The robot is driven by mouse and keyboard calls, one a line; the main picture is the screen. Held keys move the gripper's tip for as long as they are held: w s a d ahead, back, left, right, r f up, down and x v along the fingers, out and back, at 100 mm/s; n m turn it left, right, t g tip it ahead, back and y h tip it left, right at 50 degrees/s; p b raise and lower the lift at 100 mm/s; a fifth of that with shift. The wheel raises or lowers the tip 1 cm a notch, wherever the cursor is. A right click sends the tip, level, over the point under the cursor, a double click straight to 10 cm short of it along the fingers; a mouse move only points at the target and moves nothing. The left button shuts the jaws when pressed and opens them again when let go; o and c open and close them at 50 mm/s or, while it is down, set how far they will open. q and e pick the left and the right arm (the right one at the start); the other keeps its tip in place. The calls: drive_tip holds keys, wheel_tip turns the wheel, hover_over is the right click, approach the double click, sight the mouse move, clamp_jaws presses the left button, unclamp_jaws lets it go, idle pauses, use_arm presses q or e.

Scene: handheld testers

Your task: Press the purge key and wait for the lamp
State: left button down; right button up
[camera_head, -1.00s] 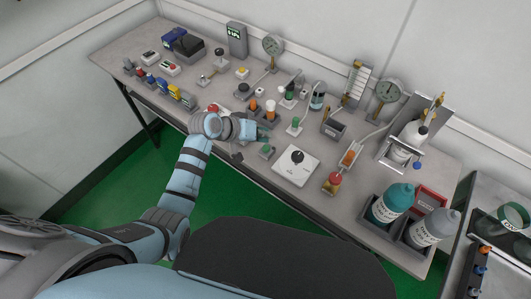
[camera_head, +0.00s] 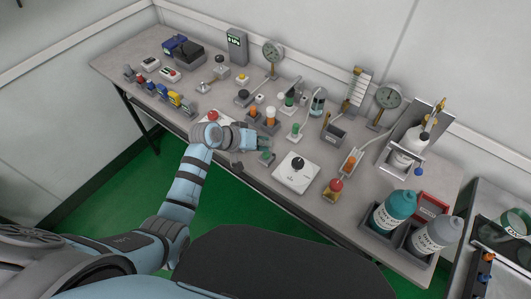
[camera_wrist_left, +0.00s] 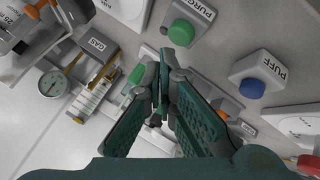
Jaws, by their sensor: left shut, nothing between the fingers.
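The purge key is a green button (camera_wrist_left: 181,32) on a grey box labelled PURGE in the left wrist view. In the head view the green button (camera_head: 266,155) stands near the bench's front edge. My left gripper (camera_head: 266,140) is over the bench just behind it, apart from the key. In the wrist view the gripper's fingertips (camera_wrist_left: 160,93) are together and empty, and the key is beyond and to the side of them. A green-topped piece on a white plate (camera_head: 295,130) stands behind; I cannot tell if it is the lamp or lit. My right gripper is not in view.
A blue PUFF button (camera_wrist_left: 251,88) is beside the purge key. A white panel with a black knob (camera_head: 297,172) stands to the right, and a red button (camera_head: 212,116) to the left. Several fittings crowd the back; bottles (camera_head: 395,208) stand at the right end.

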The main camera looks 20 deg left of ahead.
sight(264, 153)
use_arm(q)
drive_tip(key=shift+f, duration=0.1)
idle(0.5)
drive_tip(key=shift+f, duration=0.35)
drive_tip(key=shift+s+f+b, duration=0.1)
drive_tip(key=shift+f+b, duration=0.2)
drive_tip(key=shift+f, duration=0.2)
idle(0.5)
drive_tip(key=shift+r, duration=0.15)
drive_tip(key=shift+r+p, duration=0.8)
drive_tip(key=shift+p, duration=0.3)
wheel_tip(264, 153, up, 5)
drive_tip(key=p, duration=0.5)
drive_tip(key=shift+r+p, duration=0.1)
drive_tip(key=shift+p, duration=0.25)
